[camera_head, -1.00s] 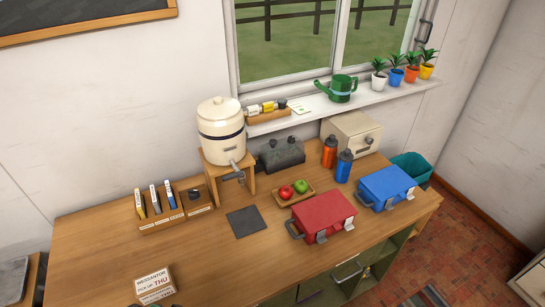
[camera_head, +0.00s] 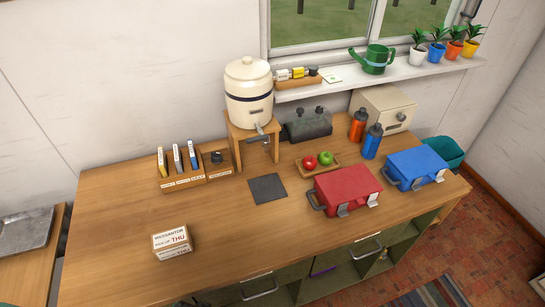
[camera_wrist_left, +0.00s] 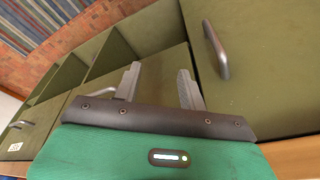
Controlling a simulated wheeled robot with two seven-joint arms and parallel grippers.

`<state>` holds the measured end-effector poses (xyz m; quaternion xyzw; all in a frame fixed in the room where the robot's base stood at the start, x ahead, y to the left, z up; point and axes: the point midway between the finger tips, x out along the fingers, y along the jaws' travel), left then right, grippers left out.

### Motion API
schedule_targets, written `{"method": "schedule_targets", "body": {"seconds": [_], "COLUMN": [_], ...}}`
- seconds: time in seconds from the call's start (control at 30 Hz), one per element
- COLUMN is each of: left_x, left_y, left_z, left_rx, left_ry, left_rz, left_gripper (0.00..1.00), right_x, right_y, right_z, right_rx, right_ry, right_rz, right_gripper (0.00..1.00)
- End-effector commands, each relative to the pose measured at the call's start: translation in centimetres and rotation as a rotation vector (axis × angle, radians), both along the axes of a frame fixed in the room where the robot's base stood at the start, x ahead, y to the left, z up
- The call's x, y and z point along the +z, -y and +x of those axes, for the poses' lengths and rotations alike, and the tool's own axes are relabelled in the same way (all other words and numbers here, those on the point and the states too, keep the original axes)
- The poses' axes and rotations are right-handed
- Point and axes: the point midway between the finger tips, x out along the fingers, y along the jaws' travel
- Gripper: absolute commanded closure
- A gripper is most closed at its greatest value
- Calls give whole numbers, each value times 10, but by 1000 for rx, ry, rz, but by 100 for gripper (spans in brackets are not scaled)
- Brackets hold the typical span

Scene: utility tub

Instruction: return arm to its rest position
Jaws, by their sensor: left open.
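My left gripper (camera_wrist_left: 158,86) shows in the left wrist view. Its two grey fingers are apart with nothing between them. Behind the fingers are the olive cabinet fronts (camera_wrist_left: 255,75) and a metal drawer handle (camera_wrist_left: 215,50). The fingers look apart from the handle. Neither gripper shows in the head view, and the right gripper is in no view.
The wooden bench (camera_head: 120,220) holds a red lunch box (camera_head: 345,186), a blue one (camera_head: 417,165), a water dispenser (camera_head: 248,90) and a small labelled box (camera_head: 172,242). Open green shelves (camera_head: 335,280) lie below.

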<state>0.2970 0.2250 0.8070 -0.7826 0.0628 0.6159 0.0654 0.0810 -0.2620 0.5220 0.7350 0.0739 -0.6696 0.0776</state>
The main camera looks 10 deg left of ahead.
Motion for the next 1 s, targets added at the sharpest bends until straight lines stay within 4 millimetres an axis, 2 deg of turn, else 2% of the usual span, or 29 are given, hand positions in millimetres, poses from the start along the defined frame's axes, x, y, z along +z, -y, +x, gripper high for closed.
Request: {"method": "schedule_targets", "body": {"seconds": [0.03, 0.17, 0.3, 0.47, 0.6, 0.7, 0.8, 1.0], "left_x": [-33, -102, -173, -244, -298, -327, -346, -362], "left_y": [-1, -3, -7, -13, -21, -27, -32, -38], "left_z": [-6, -22, -49, -90, -133, -163, -188, -214], "left_rx": [-1, -5, -11, -17, -21, -25, -28, -32], "left_ry": [-15, -36, -59, -86, -108, -122, -134, -142], "left_rz": [2, 4, 6, 10, 13, 15, 17, 20], "left_gripper": [58, 58, 58, 58, 58, 58, 58, 58], "right_x": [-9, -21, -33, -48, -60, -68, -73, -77], "right_y": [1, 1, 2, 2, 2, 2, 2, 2], "right_z": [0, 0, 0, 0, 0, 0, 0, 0], "right_rx": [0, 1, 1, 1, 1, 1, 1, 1], "right_ry": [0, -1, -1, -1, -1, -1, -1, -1], "right_rz": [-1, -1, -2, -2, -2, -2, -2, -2], "right_gripper": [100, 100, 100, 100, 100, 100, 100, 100]}}
